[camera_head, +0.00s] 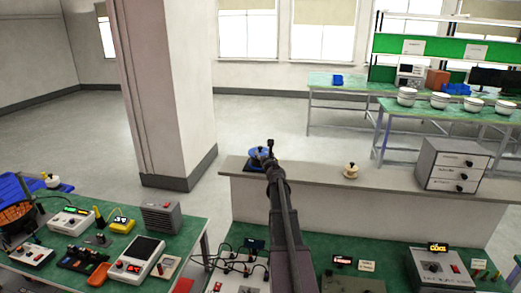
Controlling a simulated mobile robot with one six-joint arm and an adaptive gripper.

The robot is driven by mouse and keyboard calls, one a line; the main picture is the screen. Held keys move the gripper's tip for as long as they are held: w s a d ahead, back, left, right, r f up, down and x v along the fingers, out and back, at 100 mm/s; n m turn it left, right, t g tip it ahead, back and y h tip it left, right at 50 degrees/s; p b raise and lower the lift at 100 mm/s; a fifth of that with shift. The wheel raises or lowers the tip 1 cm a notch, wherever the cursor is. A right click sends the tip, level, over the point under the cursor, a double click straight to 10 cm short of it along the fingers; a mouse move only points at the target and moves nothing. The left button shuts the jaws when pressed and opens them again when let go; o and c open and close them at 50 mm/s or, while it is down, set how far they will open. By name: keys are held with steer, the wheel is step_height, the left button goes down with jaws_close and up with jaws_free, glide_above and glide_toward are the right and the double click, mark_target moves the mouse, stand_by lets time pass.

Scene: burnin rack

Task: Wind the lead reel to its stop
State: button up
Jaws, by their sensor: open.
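A small round blue reel (258,152) sits on a dark base near the left end of the pale ledge, at the picture's centre. I cannot tell for sure that it is the lead reel. My arm reaches up from the bottom centre, and my gripper (269,155) is at the blue reel's right edge. The gripper is open, but its fingers are small and partly hidden by my arm. I cannot tell whether it touches the reel. A similar cream reel or knob (350,171) stands on the ledge to the right, apart from my gripper.
A grey drawer cabinet (452,166) stands on the ledge's right end. Below are green benches with cabled instruments and a grey box (437,270) with a lit display. The left bench (190,232) holds several devices. A square pillar (165,90) rises behind. The ledge between reel and cabinet is mostly clear.

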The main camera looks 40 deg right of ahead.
mark_target(261, 149)
steer(key=shift+x, duration=2.45)
jaws_close()
